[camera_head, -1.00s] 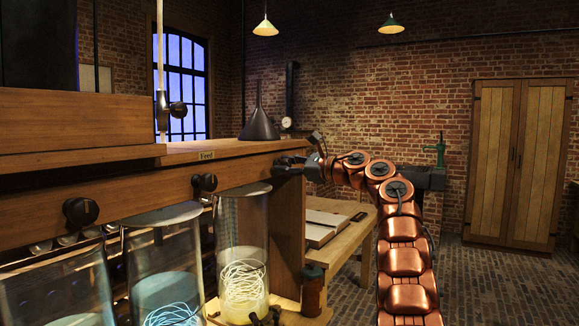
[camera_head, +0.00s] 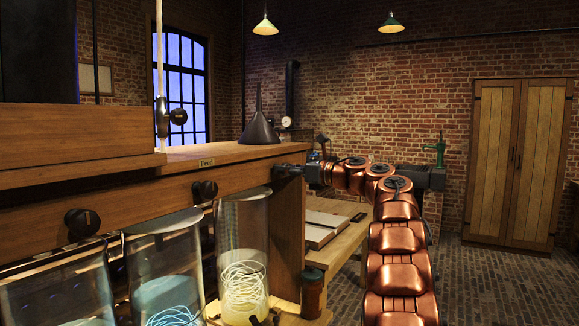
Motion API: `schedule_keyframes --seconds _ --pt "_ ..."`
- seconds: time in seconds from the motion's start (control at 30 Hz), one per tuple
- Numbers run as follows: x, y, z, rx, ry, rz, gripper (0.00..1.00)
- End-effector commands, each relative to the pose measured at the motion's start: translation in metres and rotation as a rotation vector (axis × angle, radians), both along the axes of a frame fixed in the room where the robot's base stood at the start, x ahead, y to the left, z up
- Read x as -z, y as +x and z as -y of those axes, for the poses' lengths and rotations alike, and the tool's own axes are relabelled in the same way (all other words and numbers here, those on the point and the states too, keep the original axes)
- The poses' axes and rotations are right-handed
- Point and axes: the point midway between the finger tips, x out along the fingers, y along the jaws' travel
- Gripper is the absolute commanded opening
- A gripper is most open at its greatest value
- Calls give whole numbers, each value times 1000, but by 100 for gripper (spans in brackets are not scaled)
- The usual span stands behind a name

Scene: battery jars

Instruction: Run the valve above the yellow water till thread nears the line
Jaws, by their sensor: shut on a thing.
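The jar with pale yellow water (camera_head: 243,250) stands rightmost in the row. Glowing pale thread coils inside it, above and into the yellow water low in the jar. I cannot make out the line on its glass. The dark valve knob (camera_head: 281,171) at the right end of the wooden rail is mostly hidden by my gripper. My gripper (camera_head: 293,171) is shut on this knob, up and right of the yellow jar's rim. Two other dark valve knobs, one middle (camera_head: 204,190) and one left (camera_head: 82,222), are free on the rail.
A jar with blue water (camera_head: 163,275) and another jar (camera_head: 55,290) stand to the left. A dark funnel (camera_head: 259,128) sits on the wooden top by the label (camera_head: 207,162). A brown bottle (camera_head: 312,292) stands right of the yellow jar. A workbench (camera_head: 340,245) is behind.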

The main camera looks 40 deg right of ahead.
Motion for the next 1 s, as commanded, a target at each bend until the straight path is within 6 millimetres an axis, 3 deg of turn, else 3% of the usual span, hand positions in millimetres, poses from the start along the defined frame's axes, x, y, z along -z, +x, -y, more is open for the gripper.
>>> schedule_keyframes --seconds 0.47,0.8,1.0 --pt "-1 0 1 1 73 -21 5" --pt "-4 0 1 2 314 -94 5" --pt "0 -1 1 3 360 -106 5"
